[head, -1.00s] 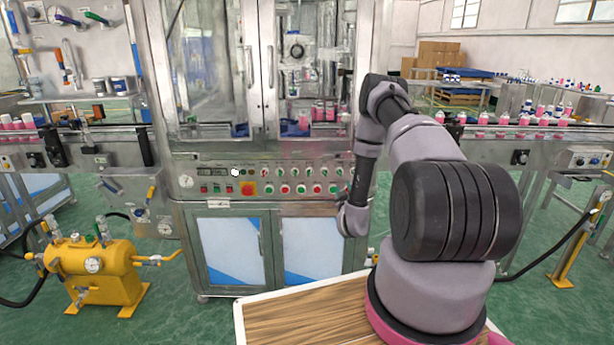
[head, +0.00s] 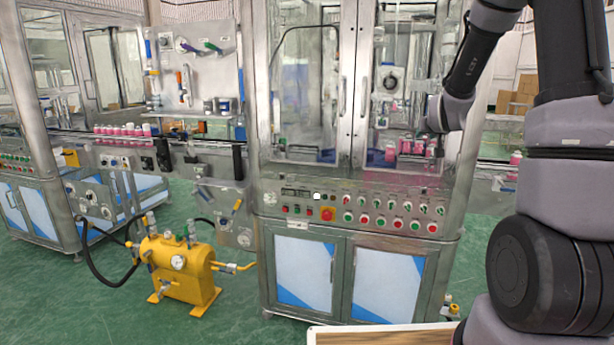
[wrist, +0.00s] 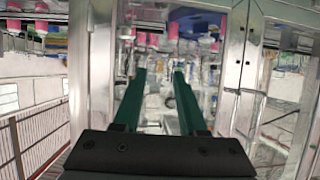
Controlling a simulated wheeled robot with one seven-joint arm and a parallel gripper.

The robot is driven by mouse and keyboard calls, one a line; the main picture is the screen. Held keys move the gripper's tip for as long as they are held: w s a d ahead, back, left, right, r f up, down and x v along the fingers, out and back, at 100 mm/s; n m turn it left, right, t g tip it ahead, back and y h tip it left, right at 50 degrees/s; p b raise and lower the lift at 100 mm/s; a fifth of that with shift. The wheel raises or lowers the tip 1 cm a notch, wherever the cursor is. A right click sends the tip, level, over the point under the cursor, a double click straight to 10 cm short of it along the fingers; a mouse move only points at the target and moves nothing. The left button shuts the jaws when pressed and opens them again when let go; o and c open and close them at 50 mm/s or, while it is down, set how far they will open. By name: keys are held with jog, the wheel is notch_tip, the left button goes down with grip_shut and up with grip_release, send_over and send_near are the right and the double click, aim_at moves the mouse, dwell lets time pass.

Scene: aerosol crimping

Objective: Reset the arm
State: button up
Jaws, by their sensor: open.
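My gripper (wrist: 159,76) shows in the wrist view with two green fingers apart and nothing between them. In the head view my arm stands at the right edge, bent, with its far end in front of the right glass door of the crimping machine (head: 345,200). The gripper fingers cannot be made out there. The machine's metal frame and door edge also show in the wrist view (wrist: 235,80), beside and beyond the fingers. Whether the far end of the arm touches the machine cannot be told.
A control panel with buttons (head: 345,212) runs across the machine's front. A yellow tank (head: 180,268) with hoses stands on the green floor at left. Pink cans (head: 122,130) line the left conveyor. A wooden-topped surface (head: 380,336) lies at the bottom.

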jog(key=s+a+r+g+y, duration=0.1)
jog(key=s+a+r, duration=0.25)
jog(key=s, duration=0.25)
jog(key=s+a+r+m+g+y, duration=0.1)
jog(key=s+a+r, duration=0.1)
jog(key=s+r, duration=0.25)
jog(key=s+a+r+g, duration=0.1)
jog(key=s+a+r, duration=0.15)
jog(key=s, duration=0.45)
jog(key=s+a+g+y, duration=0.1)
jog(key=s+a, duration=0.1)
jog(key=s, duration=0.8)
jog(key=s+a+r+g+y, duration=0.1)
jog(key=s+a, duration=0.1)
jog(key=s, duration=0.7)
jog(key=shift+s+a+m+g+y, duration=0.25)
jog(key=shift+s+m+g+y, duration=0.05)
jog(key=shift+s+m+g, duration=0.1)
